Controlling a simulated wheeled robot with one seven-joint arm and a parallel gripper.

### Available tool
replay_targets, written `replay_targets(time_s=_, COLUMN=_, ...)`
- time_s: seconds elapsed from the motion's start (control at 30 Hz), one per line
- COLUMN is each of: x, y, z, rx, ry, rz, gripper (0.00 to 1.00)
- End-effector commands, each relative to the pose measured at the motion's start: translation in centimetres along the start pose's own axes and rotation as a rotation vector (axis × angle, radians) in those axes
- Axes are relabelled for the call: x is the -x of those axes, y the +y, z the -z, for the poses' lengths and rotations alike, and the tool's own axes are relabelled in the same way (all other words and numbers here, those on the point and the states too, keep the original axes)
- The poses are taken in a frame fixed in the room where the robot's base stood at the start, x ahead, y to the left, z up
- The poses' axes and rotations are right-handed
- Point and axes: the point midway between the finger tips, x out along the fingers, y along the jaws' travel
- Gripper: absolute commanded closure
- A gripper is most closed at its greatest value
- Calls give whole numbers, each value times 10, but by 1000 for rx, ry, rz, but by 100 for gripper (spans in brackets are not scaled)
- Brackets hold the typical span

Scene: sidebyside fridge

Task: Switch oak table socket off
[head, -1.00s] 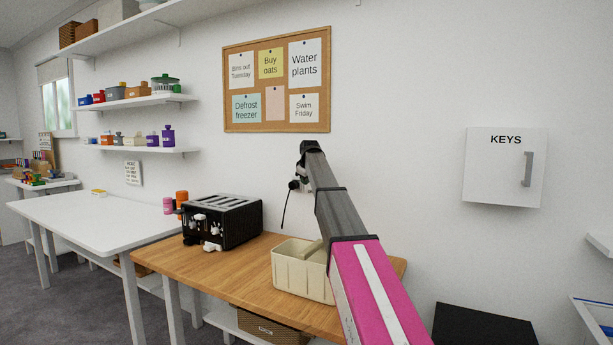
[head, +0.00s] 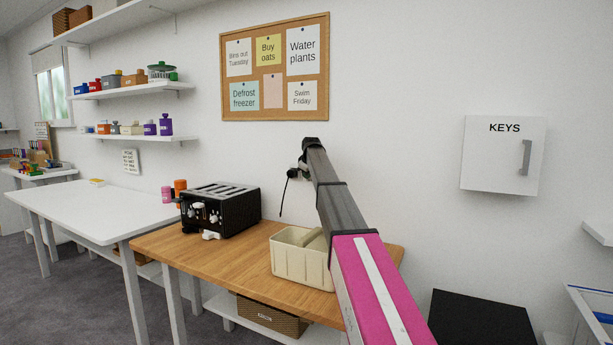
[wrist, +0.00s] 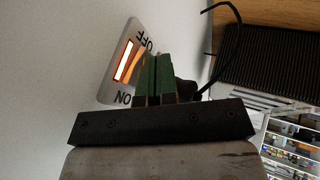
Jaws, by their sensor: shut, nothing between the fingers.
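The wall socket plate (wrist: 134,32) shows in the wrist view, tilted, with OFF at its upper end and ON at its lower end. Its rocker switch (wrist: 126,62) glows orange-white. My gripper (wrist: 158,55) has green fingers shut together with nothing between them. They lie just right of the rocker in the picture and cover part of the plate; I cannot tell whether they touch it. A black plug (wrist: 186,88) with a cable is partly hidden behind the fingers. In the head view, the black cable (head: 283,195) hangs above the oak table (head: 195,255), and my arm hides most of the socket.
A black toaster (head: 222,208) stands on the oak table, left of the socket. A cream bin (head: 290,262) sits at the table's right, below my arm. A corkboard (head: 274,115) hangs above and a key cabinet (head: 502,155) to the right. The wall between them is clear.

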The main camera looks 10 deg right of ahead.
Motion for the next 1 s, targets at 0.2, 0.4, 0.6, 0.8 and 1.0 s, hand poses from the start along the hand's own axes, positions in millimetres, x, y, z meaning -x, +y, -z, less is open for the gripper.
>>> replay_targets(time_s=0.2, x=-3, y=2, z=-1, rx=17, ry=9, rz=-46, gripper=100)
replay_targets(time_s=0.4, x=-2, y=3, z=0, rx=17, ry=9, rz=-45, gripper=100)
replay_targets(time_s=0.6, x=3, y=6, z=3, rx=17, ry=9, rz=-45, gripper=100)
replay_targets(time_s=0.8, x=10, y=9, z=6, rx=17, ry=9, rz=-46, gripper=100)
replay_targets(time_s=1.0, x=11, y=10, z=6, rx=17, ry=9, rz=-46, gripper=100)
